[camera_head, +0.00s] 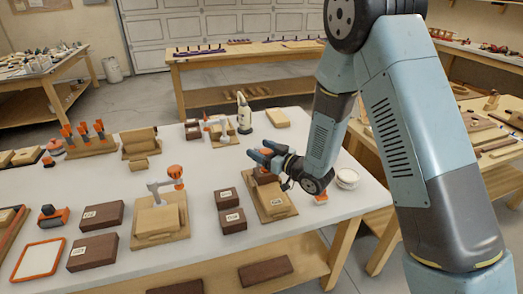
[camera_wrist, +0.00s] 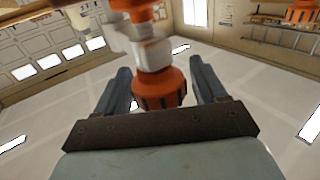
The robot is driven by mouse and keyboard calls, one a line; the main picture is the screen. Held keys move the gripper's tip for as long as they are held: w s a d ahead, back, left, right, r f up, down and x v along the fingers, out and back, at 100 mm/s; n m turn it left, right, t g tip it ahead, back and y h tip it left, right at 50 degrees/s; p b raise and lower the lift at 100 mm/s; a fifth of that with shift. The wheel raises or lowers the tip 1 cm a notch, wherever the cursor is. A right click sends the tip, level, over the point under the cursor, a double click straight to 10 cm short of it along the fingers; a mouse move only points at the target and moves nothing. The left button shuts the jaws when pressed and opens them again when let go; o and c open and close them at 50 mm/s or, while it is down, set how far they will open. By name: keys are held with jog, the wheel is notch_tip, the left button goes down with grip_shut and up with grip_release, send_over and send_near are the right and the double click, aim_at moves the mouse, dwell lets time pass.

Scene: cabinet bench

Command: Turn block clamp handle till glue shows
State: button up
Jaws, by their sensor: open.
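The block clamp's orange ribbed handle (camera_wrist: 160,88) sits between the two spread fingers of my gripper (camera_wrist: 160,75) in the wrist view, with a pale grey clamp part behind it. A gap shows beside the handle, and I cannot tell whether either finger touches it. In the head view my gripper (camera_head: 264,152) is open above a wooden base with a tan block (camera_head: 271,203). The clamp there is mostly hidden by my gripper and arm, with bits of orange showing. No glue can be made out at the block's joint.
Another clamp with an orange handle (camera_head: 175,172) stands left on a wooden block. Dark labelled blocks (camera_head: 232,220) lie between the two. A white bowl (camera_head: 347,178) is right of my gripper. The white bench top (camera_head: 205,167) has bare patches between items.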

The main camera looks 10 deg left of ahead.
jog(key=shift+c, duration=0.4)
jog(key=c, duration=0.9)
jog(key=shift+w+m+t, duration=0.1)
jog(key=shift+m+t, duration=0.2)
jog(key=shift+t, duration=0.1)
jog(key=shift+w+d+m+t+h, duration=0.15)
jog(key=shift+m+t+h, duration=1.2)
jog(key=shift+t+h, duration=0.15)
jog(key=shift+w+d+m+t+h, duration=0.1)
jog(key=shift+w+m+t+h, duration=0.05)
jog(key=shift+m+t+h, duration=1.3)
jog(key=shift+t+h, duration=0.25)
jog(key=shift+h, duration=0.2)
jog(key=o, duration=1)
